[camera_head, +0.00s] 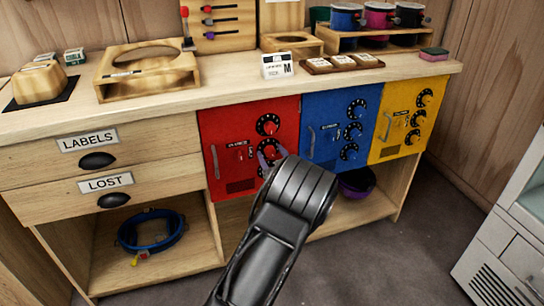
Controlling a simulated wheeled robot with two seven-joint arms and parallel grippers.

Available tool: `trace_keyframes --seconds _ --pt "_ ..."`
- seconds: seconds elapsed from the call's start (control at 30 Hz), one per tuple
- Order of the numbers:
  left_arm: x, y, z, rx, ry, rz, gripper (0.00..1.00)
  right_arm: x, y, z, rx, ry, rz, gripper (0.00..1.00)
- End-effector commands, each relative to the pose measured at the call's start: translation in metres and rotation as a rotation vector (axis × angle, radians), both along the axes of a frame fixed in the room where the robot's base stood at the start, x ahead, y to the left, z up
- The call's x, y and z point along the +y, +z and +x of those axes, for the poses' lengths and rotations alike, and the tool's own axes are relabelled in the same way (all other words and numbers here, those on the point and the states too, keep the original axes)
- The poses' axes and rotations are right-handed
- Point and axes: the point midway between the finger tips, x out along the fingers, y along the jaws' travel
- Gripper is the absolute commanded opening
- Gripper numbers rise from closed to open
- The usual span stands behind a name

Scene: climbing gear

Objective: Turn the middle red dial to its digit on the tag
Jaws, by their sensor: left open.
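The red locker door (222,125) is at the front of the bench, with a handle on its left side. Its top dial (268,124) is black and shows clearly. I cannot tell whether the fingers touch the dial. My right gripper is not in view.
A blue door (332,108) and a yellow door (385,145), each with several black dials, are to the right. LABELS (130,160) and LOST (60,203) drawers are to the left.

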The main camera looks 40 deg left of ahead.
Motion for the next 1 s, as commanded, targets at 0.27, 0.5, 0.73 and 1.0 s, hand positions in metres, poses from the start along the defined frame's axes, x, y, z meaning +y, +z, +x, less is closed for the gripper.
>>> trace_keyframes --seconds 0.27,0.5,0.73,1.0 --pt "0.0000 0.0004 0.0005 0.000 -0.001 0.000 0.50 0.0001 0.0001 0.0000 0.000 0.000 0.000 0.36" --pt "-0.0002 0.0003 0.0004 0.000 -0.001 0.000 0.30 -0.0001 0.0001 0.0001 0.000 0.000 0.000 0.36" --pt "-0.0002 0.0003 0.0004 -0.001 -0.001 0.000 0.12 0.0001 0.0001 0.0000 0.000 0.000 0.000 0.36" --pt "-0.0003 0.0003 0.0005 -0.001 -0.001 0.000 0.00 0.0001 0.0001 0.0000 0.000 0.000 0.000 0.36"
